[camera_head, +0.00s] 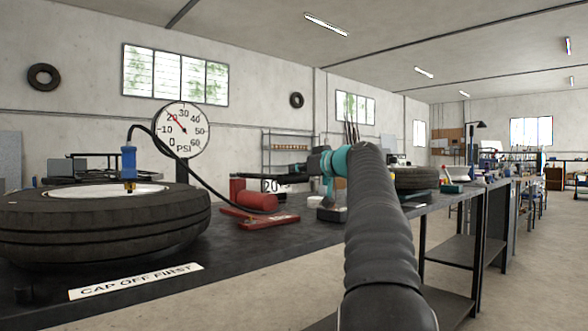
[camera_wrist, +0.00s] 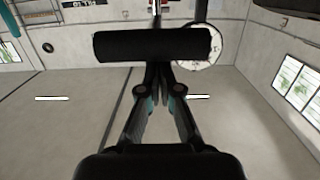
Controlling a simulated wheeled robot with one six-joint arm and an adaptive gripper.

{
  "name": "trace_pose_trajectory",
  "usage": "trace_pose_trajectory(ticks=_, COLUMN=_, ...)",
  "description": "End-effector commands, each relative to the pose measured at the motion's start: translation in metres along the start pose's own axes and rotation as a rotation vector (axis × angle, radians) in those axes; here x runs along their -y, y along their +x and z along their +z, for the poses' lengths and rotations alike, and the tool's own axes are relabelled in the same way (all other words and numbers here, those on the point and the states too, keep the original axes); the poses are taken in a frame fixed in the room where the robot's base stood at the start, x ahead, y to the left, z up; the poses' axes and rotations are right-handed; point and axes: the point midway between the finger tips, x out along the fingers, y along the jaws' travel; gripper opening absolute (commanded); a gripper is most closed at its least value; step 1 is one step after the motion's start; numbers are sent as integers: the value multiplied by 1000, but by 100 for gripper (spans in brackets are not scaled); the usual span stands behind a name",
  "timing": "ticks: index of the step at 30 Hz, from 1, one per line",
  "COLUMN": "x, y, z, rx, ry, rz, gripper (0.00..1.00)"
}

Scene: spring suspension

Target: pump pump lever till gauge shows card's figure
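The dial gauge (camera_head: 182,130) stands behind the tyre, its red needle close to 20 PSI. A white card (camera_head: 280,186) beyond the pump is partly hidden; a 20 seems readable. The red pump (camera_head: 257,200) has a cylinder on a red base. My gripper (camera_head: 268,173) points left above the pump. In the wrist view my gripper's fingers (camera_wrist: 157,72) are together. A black bar (camera_wrist: 150,45), apparently the lever's grip, crosses in front of the fingertips and hides them; I cannot tell whether they touch. The gauge (camera_wrist: 203,47) is partly hidden behind the bar.
A tyre (camera_head: 105,224) lies on the dark bench (camera_head: 225,270), with a blue chuck (camera_head: 128,162) upright on it and a black hose (camera_head: 190,172) attached. A "CAP OFF FIRST" label (camera_head: 135,281) and a small black cap (camera_head: 23,292) are at the front.

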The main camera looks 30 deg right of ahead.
Motion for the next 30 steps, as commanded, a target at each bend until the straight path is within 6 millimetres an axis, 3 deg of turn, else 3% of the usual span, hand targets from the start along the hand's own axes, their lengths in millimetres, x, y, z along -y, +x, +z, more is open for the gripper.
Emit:
trace_pose_trajectory(ticks=1, x=-6, y=5, z=20, rx=42, ry=14, rz=-10, gripper=0)
trace_pose_trajectory(ticks=2, x=-5, y=5, z=17, rx=41, ry=13, rz=-10, gripper=0)
trace_pose_trajectory(ticks=13, x=7, y=7, z=-44, rx=4, ry=-1, rz=-11, gripper=0)
trace_pose_trajectory(ticks=15, x=6, y=-5, z=-32, rx=4, ry=0, rz=-9, gripper=0)
trace_pose_trajectory(ticks=30, x=4, y=-81, z=-17, rx=0, ry=-1, rz=-5, gripper=0)
